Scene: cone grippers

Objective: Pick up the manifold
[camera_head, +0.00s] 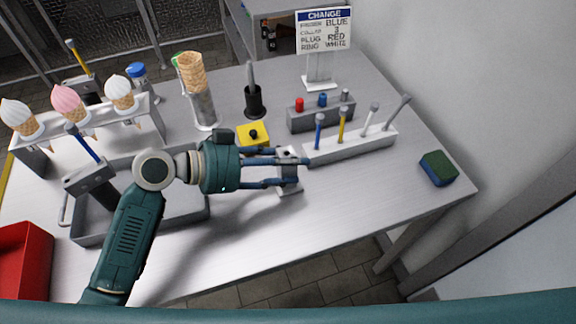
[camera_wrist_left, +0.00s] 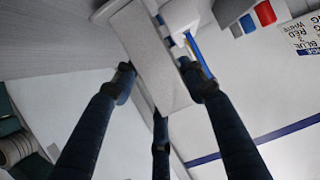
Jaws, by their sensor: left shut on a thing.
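The manifold, a small pale grey block (camera_head: 289,187), is between the fingers of my left gripper (camera_head: 289,170) near the middle of the table in the head view. The left gripper reaches in from the left and is shut on it. In the left wrist view the dark fingers (camera_wrist_left: 158,90) press around the manifold's flat grey face (camera_wrist_left: 143,48). I cannot tell whether its lower end touches the table. The fingers hide part of it. My right gripper is not in view.
A white rack (camera_head: 350,145) with several coloured tools stands close right of the gripper. Behind are a grey block with coloured plugs (camera_head: 320,117), a yellow block (camera_head: 253,135) and a black cup (camera_head: 254,102). A grey tray (camera_head: 88,238) lies left.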

